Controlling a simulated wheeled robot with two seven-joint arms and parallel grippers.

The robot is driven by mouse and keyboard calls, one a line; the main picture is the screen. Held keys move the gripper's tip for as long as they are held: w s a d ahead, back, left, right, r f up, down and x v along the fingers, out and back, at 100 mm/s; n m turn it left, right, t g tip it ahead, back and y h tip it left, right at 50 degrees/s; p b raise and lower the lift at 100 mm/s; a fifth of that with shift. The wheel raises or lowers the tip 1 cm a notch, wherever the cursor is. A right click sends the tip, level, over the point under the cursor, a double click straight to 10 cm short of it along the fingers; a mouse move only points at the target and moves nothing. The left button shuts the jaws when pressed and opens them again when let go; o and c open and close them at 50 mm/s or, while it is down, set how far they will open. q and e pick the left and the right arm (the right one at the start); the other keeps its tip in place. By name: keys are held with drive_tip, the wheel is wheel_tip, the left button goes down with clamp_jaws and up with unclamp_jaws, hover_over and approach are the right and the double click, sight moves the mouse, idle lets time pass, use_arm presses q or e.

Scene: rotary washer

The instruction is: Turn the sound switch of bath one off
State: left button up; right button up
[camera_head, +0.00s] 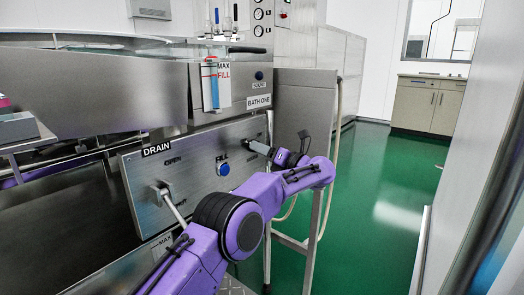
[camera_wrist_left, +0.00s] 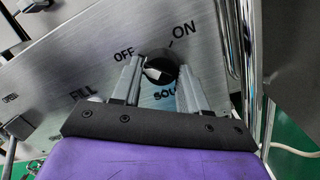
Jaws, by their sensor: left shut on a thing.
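The sound switch (camera_wrist_left: 161,62) is a round dark knob on the metal panel, between the printed words OFF and ON, with a partly covered SOUND label below it. My left gripper (camera_wrist_left: 160,80) has a finger on each side of the knob and is shut on it. In the head view my left gripper (camera_head: 258,148) reaches the right part of the control panel (camera_head: 200,150), and the knob is hidden there. Which way the knob points is hard to tell. My right gripper is not in view.
A blue FILL button (camera_head: 223,169) and a DRAIN lever (camera_head: 172,205) are on the same panel, left of my gripper. A BATH ONE label (camera_head: 259,102) is above. A hose (camera_head: 335,130) hangs on the right, beside open green floor (camera_head: 385,190).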

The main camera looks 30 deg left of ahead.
use_arm(q)
drive_tip(key=o, duration=1)
drive_tip(key=shift+w+f, duration=0.1)
drive_tip(key=shift+f, duration=0.1)
drive_tip(key=shift+d+r, duration=0.15)
drive_tip(key=d+f+p, duration=0.1)
drive_tip(key=d, duration=0.9)
drive_tip(key=shift+s+f+p, duration=0.25)
drive_tip(key=shift+s+p, duration=0.1)
drive_tip(key=shift+s, duration=0.1)
drive_tip(key=shift+d, duration=0.1)
